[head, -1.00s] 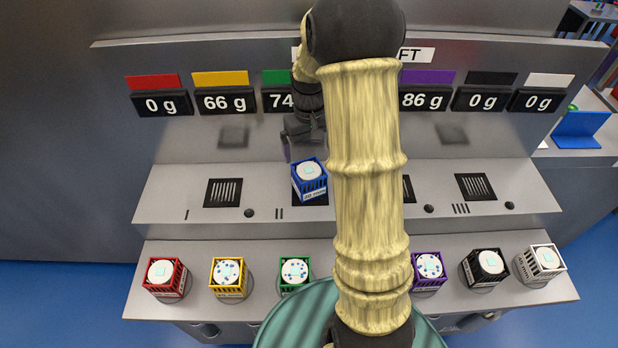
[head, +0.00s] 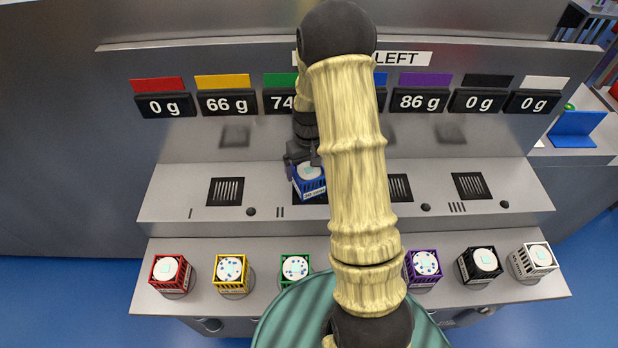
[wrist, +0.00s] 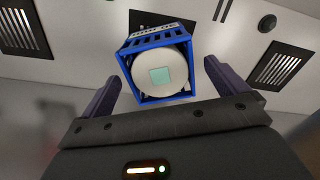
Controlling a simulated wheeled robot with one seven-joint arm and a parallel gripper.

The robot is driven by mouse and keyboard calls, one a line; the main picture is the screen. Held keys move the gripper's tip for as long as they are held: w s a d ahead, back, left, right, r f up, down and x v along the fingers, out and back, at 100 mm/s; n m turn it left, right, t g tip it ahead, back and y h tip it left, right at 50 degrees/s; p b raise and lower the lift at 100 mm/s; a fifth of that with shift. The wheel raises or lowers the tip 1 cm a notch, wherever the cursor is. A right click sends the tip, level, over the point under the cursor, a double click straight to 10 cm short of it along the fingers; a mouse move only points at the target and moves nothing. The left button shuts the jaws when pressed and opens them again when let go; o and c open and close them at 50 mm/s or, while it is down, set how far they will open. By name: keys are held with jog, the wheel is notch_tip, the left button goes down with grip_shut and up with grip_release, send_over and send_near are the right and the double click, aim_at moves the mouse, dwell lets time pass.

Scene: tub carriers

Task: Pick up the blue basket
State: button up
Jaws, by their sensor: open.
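The blue basket (head: 309,188) stands on the upper shelf, over the dark grille of the second station, with a white round tub and a pale teal square on top inside it. In the wrist view the blue basket (wrist: 158,68) lies ahead of and between my gripper's two dark purple fingers, with clear gaps on both sides. My gripper (head: 303,158) is open, just behind and above the basket in the head view; it also shows in the wrist view (wrist: 160,90). My arm hides part of the shelf to the right of the basket.
Red (head: 170,274), yellow (head: 232,273), green (head: 295,270), purple (head: 423,268), black (head: 480,265) and white (head: 533,262) baskets stand along the lower ledge. Weight displays line the back panel. The upper shelf (head: 270,178) beside the blue basket is clear.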

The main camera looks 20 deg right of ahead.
jog(key=shift+f+p, duration=0.65)
jog(key=shift+f, duration=1.05)
jog(key=shift+c, duration=0.5)
jog(key=shift+w, duration=0.1)
jog(key=c, duration=1.6)
jog(key=shift+o, duration=0.2)
jog(key=shift+r, duration=0.2)
notch_tip(320, 180, up, 10)
jog(key=b, duration=0.3)
jog(key=shift+f+b, duration=0.15)
jog(key=shift+b, duration=0.15)
